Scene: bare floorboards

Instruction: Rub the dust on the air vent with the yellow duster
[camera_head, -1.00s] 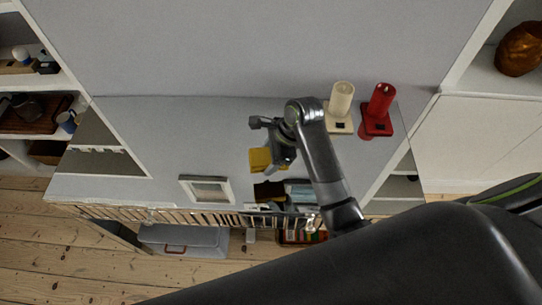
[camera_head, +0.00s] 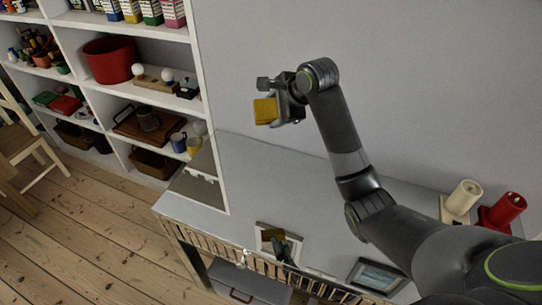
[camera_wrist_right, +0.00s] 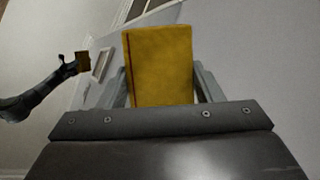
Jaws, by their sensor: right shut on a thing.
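My right gripper (camera_head: 268,99) is shut on the yellow duster (camera_head: 263,111), a block-like pad held up in front of the grey wall. The duster (camera_wrist_right: 160,65) also stands between the fingers in the right wrist view. A white-framed square (camera_head: 262,228), perhaps the air vent, is lower down in the head view, well apart from the duster. A yellow-brown patch and a dark shape show at it; I cannot tell if these are a reflection. The right wrist view shows a frame (camera_wrist_right: 103,62) at left, beside an arm-like shape with a brownish block. Dust cannot be made out.
A dark-framed picture (camera_head: 376,275) is at the lower right. White shelves (camera_head: 200,75) with goods fill the left. The wall around the gripper is clear.

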